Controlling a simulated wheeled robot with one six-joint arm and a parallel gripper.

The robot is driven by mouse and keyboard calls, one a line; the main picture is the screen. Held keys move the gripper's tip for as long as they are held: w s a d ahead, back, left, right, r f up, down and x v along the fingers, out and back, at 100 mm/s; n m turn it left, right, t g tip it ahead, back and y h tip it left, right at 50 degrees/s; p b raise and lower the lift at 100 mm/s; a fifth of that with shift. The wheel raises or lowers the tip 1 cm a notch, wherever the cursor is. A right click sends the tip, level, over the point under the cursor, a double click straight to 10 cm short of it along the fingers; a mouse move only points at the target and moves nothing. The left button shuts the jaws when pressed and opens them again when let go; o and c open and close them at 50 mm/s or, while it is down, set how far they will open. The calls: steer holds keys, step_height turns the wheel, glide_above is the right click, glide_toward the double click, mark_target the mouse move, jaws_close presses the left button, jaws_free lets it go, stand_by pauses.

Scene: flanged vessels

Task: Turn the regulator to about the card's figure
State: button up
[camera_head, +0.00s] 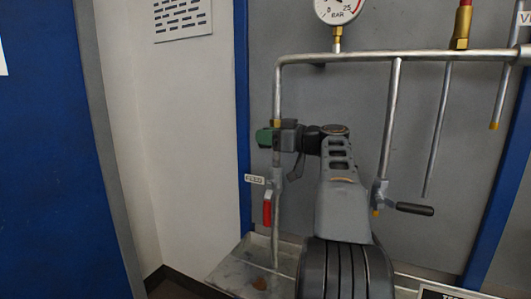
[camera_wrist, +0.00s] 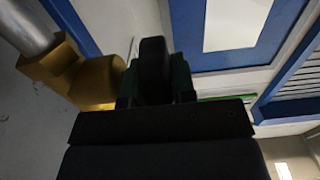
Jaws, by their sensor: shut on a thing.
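The green regulator knob (camera_head: 264,138) sits at the left end of a brass fitting on the vertical pipe, left of centre in the head view. My gripper (camera_head: 277,138) is shut on the knob and hides part of it. In the wrist view, green edges of the knob (camera_wrist: 184,80) show beside the dark finger of my gripper (camera_wrist: 154,72), and the brass fitting (camera_wrist: 75,70) is at the left. The pressure gauge (camera_head: 338,8), marked in BAR up to 25, is cut by the top edge. Its needle is not readable. No card figure is readable.
A red-handled valve (camera_head: 267,212) hangs below the knob, with a small white tag (camera_head: 255,179) above it. A black-handled valve (camera_head: 413,209) is to the right of my arm. A metal tray (camera_head: 238,270) lies below. A blank-looking white sheet (camera_wrist: 236,24) shows in the wrist view.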

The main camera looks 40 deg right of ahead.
steer(key=shift+t+b, duration=0.4)
steer(key=shift+b, duration=0.15)
steer(key=o, duration=0.6)
steer(key=shift+o, duration=0.2)
steer(key=shift+s, duration=0.1)
steer(key=v, duration=1.4)
steer(key=shift+d+f, duration=0.1)
steer(key=shift+f, duration=0.05)
